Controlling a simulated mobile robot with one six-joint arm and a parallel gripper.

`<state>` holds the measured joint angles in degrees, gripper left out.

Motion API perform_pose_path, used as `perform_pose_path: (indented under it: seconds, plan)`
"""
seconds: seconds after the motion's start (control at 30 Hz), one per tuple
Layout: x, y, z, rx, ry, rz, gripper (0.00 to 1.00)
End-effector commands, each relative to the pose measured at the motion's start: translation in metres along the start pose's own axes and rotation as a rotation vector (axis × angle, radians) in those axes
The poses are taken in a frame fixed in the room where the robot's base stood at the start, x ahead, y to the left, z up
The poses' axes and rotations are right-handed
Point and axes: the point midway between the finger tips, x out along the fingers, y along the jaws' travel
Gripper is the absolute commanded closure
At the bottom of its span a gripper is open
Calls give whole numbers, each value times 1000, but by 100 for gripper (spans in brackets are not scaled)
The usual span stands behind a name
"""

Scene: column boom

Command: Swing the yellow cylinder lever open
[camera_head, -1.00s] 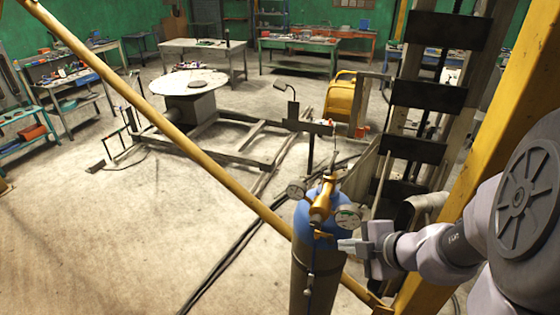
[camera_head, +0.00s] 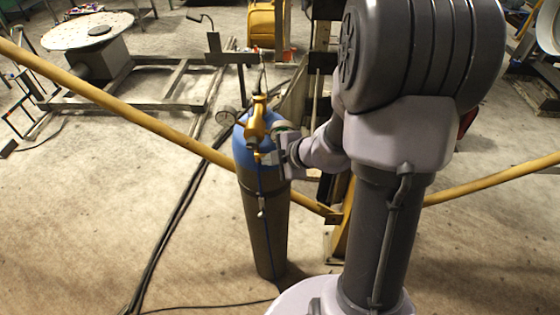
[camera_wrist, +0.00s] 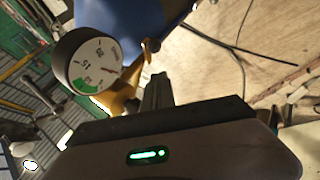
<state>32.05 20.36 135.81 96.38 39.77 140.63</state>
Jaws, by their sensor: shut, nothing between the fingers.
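A gas cylinder (camera_head: 264,222) stands upright with a blue shoulder and a dark body. A yellow valve fitting (camera_head: 256,122) sits on top, with a round gauge on each side. The fitting's lower yellow end, perhaps the lever, reaches down in front of the blue shoulder. My gripper (camera_head: 268,158) is just right of that end, below the right gauge. In the wrist view my shut fingers (camera_wrist: 157,88) point toward the blue shoulder (camera_wrist: 130,22), beside yellow metal (camera_wrist: 122,92). They hold nothing. I cannot tell whether they touch the lever.
A metal floor frame (camera_head: 150,102) and a round-topped table (camera_head: 88,31) stand further back.

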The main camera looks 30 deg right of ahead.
Motion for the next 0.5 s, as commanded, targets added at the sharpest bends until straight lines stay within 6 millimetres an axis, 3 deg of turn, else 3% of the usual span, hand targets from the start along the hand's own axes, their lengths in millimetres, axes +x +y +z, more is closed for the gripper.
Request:
perform_pose_path:
  seconds: [0.2,0.5]
  plan:
    - [20,0,23,1,-2,0,100]
    - [23,1,27,0,-2,1,100]
